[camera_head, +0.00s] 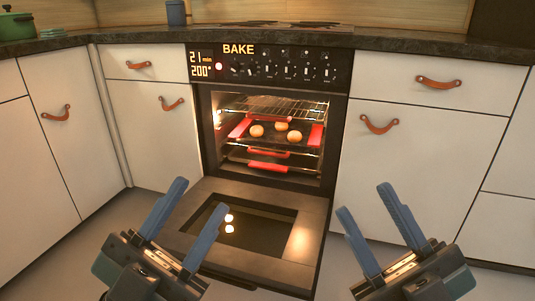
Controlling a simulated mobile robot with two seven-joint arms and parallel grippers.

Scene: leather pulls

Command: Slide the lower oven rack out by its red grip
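The oven (341,85) is open, with its door (310,240) folded down toward me. The lower rack's red grip (267,167) is a horizontal bar low in the lit cavity. Another red grip (268,153) sits just above it, under a dark tray (270,139). My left gripper (200,195) is open and empty, over the left side of the lowered door. My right gripper (364,198) is open and empty, to the right of the door. Both are in front of the cavity and apart from the grips. Most of the lower rack is hidden in shadow.
The tray has red ends and carries three round buns (257,131). An upper wire rack (280,104) is above it. White cabinets with leather pulls (380,124) flank the oven. A dark countertop (410,43) runs above, with a green pot (15,26) at left.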

